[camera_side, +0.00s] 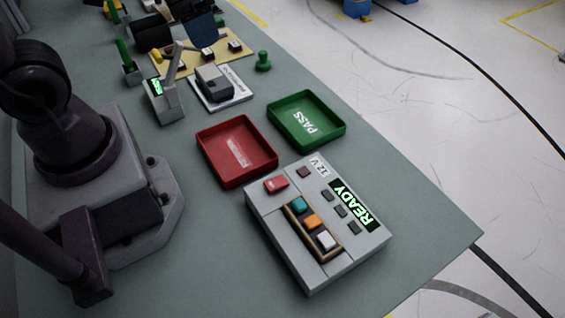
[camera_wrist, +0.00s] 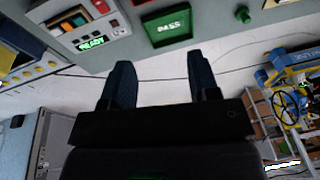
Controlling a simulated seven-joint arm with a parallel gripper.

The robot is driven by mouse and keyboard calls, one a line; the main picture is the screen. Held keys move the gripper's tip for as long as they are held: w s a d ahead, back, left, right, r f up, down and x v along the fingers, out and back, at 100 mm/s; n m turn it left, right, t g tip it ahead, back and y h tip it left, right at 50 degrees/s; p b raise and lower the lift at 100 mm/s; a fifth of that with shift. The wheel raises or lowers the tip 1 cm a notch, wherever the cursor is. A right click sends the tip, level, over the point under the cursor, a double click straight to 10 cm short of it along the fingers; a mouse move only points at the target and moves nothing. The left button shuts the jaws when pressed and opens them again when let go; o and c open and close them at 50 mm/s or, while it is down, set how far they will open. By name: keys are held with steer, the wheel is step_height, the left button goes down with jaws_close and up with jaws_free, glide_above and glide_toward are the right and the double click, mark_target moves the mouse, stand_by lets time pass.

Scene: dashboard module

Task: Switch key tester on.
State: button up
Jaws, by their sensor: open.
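A grey box with a lit green READY display and a 12 V label, which looks like the key tester (camera_side: 355,262), sits on the bench in the side view. It has a red switch (camera_side: 276,184) at its back left corner, a framed row of teal, orange and white keys, and several small dark buttons. I cannot tell the red switch's position. In the wrist view the READY display (camera_wrist: 91,42) shows at upper left. My gripper (camera_wrist: 160,60) is open and empty in the wrist view, its dark fingers apart from the box. I cannot clearly make it out in the side view.
A red tray (camera_side: 237,178) and a green PASS tray (camera_side: 333,137) lie behind the box. A small device with a green display (camera_side: 158,87) and a white-based grey block (camera_side: 240,97) stand farther back. The bench front right of the box is clear.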

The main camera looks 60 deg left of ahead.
steer(key=w+d+f+m+g, duration=0.3)
steer(key=d+f+m, duration=0.15)
steer(key=f, duration=0.25)
steer(key=m+g+h, duration=0.1)
steer(key=m, duration=1.1)
glide_toward(279, 185)
steer(key=shift+m, duration=0.25)
steer(key=f, duration=0.5)
steer(key=s+f, duration=0.1)
steer(key=f, duration=0.2)
steer(key=shift+s, duration=0.1)
